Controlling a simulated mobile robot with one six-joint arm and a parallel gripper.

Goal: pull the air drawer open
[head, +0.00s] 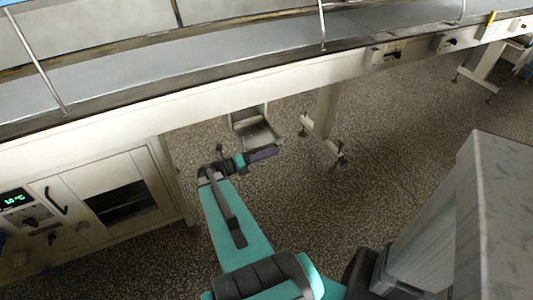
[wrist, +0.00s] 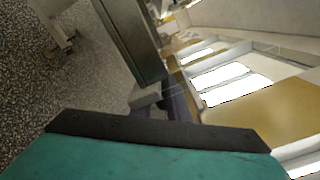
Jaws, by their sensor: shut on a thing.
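The air drawer (head: 257,134) is a small pale metal box under the long conveyor frame, and its inside shows from above in the head view. How far it stands out is hard to tell. My gripper (head: 266,153) is at its near front edge, with dark fingers. In the wrist view, the grey drawer body (wrist: 130,38) runs up and left, and a pale block like a handle (wrist: 147,97) sits at its lower end. My gripper (wrist: 172,102) is shut on this handle; the dark wrist bar hides part of the grip.
The conveyor frame (head: 280,83) passes overhead across the head view. A cabinet (head: 100,203) with a green display stands at left. A support leg (head: 322,122) stands right of the drawer. A grey column stands at right. Speckled floor (head: 385,160) is clear between.

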